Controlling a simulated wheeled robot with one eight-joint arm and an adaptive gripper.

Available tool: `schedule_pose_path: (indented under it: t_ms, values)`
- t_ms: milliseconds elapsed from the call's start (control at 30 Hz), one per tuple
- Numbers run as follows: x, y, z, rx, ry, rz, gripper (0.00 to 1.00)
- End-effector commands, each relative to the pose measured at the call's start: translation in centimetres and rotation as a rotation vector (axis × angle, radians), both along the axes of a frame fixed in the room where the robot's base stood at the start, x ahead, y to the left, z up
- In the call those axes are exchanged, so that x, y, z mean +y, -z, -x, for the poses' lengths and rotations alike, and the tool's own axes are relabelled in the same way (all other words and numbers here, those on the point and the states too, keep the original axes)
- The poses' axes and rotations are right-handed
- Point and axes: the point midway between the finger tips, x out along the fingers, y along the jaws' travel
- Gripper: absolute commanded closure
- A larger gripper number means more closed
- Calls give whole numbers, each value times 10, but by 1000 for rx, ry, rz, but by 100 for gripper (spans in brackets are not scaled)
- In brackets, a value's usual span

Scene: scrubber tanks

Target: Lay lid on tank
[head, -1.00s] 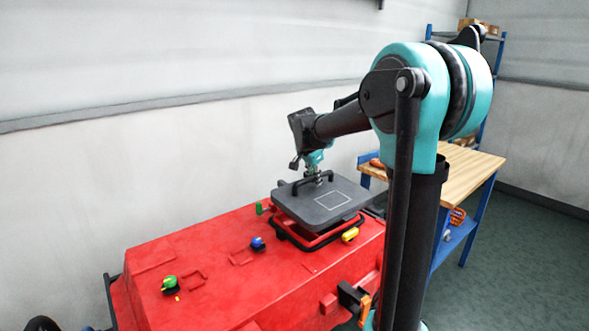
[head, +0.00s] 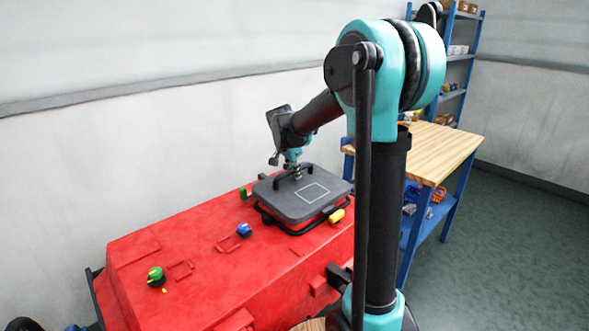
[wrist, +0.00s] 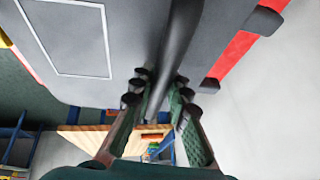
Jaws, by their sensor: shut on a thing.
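The lid (head: 285,208) is a dark grey slab with a white outlined rectangle and a black bar handle on top. It lies over the raised opening of the red tank (head: 205,265), with a black and red rim showing below its near edge. I cannot tell whether it is fully seated. My gripper (head: 295,176) is shut on the lid's handle from above. In the wrist view the fingers (wrist: 155,92) close around the dark handle bar (wrist: 172,60), with the grey lid (wrist: 95,22) filling the upper left. The handle's gripped part is partly hidden by the fingers.
On the tank top are a green-capped knob (head: 156,277), a blue knob (head: 244,230), a green peg (head: 243,194) and a yellow piece (head: 336,216). A wooden-topped blue bench (head: 440,150) stands at right, shelves (head: 455,70) behind it. The wall is close behind the tank.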

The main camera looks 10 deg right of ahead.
Motion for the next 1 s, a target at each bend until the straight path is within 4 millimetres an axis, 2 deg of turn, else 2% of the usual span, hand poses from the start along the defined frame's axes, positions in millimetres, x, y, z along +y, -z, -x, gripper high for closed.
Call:
schedule_pose_path:
  t_ms: [467, 1000]
  values:
    - [0, 1, 0, 0, 0, 0, 100]
    - [-3, 11, 4, 0, 0, 0, 100]
